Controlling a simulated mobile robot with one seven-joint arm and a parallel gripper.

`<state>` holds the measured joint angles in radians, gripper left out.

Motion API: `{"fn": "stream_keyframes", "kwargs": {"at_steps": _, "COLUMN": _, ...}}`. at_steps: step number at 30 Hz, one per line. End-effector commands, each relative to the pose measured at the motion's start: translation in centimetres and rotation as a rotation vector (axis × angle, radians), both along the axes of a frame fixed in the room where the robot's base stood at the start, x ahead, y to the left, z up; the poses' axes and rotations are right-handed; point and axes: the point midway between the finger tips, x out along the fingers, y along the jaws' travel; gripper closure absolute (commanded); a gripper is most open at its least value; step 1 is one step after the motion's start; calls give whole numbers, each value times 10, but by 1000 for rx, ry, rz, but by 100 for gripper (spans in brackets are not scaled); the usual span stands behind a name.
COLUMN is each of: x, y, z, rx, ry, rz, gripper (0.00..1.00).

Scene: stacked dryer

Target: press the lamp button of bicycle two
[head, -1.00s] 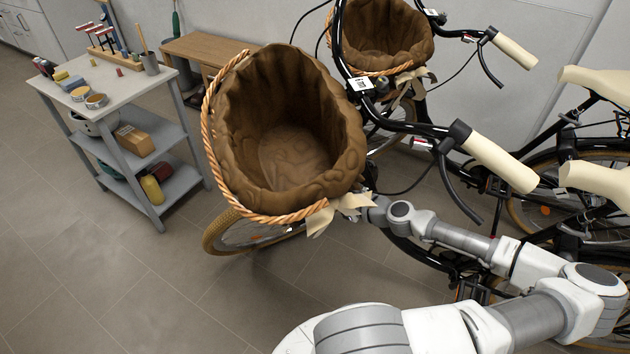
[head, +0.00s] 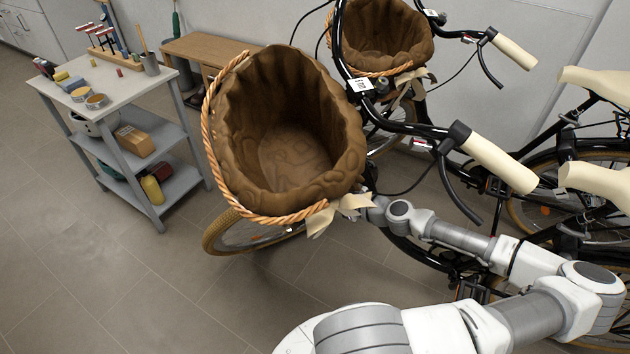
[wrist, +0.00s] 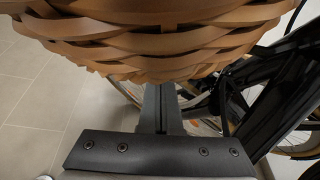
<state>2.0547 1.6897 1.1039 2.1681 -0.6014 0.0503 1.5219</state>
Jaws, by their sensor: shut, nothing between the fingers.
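The nearer bicycle (head: 462,132) has a brown-lined wicker basket (head: 285,200) at its front and a small white label (head: 361,85) on its handlebar; I cannot read a number for certain. A second bicycle with a similar basket (head: 380,35) stands behind it. No lamp or lamp button is visible in either view. My arm reaches to the nearer basket's right underside, and the gripper is hidden there in the head view. In the wrist view my gripper (wrist: 161,95) is shut and empty, its tips just below the woven basket (wrist: 160,45); contact is unclear.
A grey shelf cart (head: 110,85) with tools and tins stands at the left. A wooden bench (head: 205,48) is behind it. The cream grip (head: 498,162) and brake lever sit above my arm. The floor (head: 110,260) at lower left is clear.

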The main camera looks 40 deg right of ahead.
Motion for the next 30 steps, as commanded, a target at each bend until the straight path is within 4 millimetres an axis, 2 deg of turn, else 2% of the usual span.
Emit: {"fn": "stream_keyframes", "kwargs": {"at_steps": 30, "x": 11, "y": -2, "z": 5, "rx": 1, "ry": 0, "rz": 0, "gripper": 100}}
